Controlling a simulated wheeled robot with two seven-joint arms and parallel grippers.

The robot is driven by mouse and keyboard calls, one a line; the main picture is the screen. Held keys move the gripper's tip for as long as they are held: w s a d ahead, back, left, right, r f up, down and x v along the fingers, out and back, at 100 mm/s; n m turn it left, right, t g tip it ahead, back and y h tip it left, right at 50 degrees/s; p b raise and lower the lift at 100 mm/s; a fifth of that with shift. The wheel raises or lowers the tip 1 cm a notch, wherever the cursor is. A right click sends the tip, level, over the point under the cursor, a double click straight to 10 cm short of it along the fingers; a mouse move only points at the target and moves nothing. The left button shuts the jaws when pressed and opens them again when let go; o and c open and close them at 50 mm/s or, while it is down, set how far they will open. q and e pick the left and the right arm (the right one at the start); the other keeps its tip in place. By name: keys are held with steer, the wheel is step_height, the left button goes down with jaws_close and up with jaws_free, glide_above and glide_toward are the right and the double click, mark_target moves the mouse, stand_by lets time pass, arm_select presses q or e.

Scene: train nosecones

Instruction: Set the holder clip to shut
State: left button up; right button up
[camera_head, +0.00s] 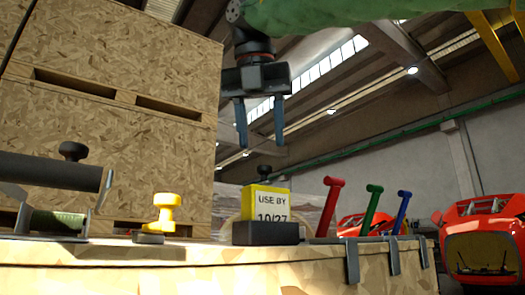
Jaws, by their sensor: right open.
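No part is plainly marked as the holder clip, so I cannot tell which one it is. Three lever handles, red (328,207), green (371,208) and blue (400,212), stand tilted up at the bench's edge. Grey hooked brackets (352,262) hang over that edge below them. A yellow block labelled "USE BY 10/27" (270,203) sits in a dark base (265,233), with a black knob on top. My right gripper (260,140) hangs above the block, open and empty, fingers down, apart from everything. My left gripper is not in view.
A yellow knobbed piece (162,213) stands on the wooden bench (220,277). At left is a dark cylinder (50,171) above a green roller (57,221). Stacked wooden crates (110,130) rise behind. Red train nosecones (487,235) stand at right.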

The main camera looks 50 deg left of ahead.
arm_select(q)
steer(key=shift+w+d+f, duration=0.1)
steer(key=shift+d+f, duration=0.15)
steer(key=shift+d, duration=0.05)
arm_select(e)
steer(key=v, duration=0.3)
steer(key=shift+s+d+r, duration=0.1)
steer(key=shift+r, duration=0.25)
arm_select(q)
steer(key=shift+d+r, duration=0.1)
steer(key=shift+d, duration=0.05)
